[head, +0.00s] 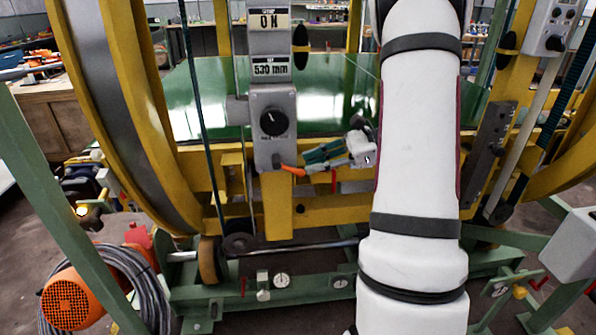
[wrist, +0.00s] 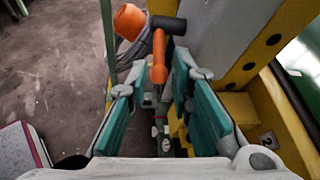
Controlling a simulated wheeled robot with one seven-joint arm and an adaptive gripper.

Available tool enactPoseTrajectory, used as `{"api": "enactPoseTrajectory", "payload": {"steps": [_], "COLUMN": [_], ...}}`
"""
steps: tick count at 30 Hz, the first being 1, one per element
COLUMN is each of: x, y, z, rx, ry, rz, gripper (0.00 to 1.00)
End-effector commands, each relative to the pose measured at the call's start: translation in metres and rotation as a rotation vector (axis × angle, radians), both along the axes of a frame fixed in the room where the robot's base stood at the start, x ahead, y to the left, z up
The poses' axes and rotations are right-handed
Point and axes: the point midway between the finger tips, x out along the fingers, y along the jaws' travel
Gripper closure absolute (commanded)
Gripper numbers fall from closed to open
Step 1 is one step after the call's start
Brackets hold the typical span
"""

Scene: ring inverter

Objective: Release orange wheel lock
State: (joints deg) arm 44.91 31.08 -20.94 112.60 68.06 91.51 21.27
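My gripper (head: 312,161) reaches left from my white arm, below the grey control box. Its teal-padded fingers are apart. In the head view, an orange lever (head: 292,171) sticks out at the box's lower edge, close to the fingertips. In the wrist view, the orange lever (wrist: 158,52) lies in the gap between the fingertips (wrist: 163,72), with space visible on both sides. A larger orange piece (wrist: 130,21) and a dark cylinder (wrist: 168,25) show beyond it. I cannot tell whether either finger touches the lever.
The grey control box (head: 273,125) has a dark knob and plates reading "530 mm" and, less clearly, "ON". A large yellow ring (head: 90,80) stands at left. A green frame and an orange motor (head: 72,300) with coiled hose lie below. My arm hides the middle right.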

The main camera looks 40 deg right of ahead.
Motion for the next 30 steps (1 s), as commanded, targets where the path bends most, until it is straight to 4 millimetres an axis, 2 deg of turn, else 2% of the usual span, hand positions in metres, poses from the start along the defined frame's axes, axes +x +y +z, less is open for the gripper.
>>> {"api": "enactPoseTrajectory", "payload": {"steps": [3,9,20,23,24,30], "x": [0.013,0.026,0.029,0.029,0.029,0.029], "y": [0.014,0.028,0.031,0.031,0.031,0.031], "z": [-0.008,-0.016,-0.017,-0.017,-0.017,-0.016], "rx": [0.000,-0.001,-0.001,-0.001,-0.001,-0.007], "ry": [0.000,0.000,0.000,0.000,0.000,0.004], "rz": [0.003,0.001,0.001,0.001,0.001,0.001], "gripper": [0.79,0.79,0.79,0.98,1.00,1.00]}}
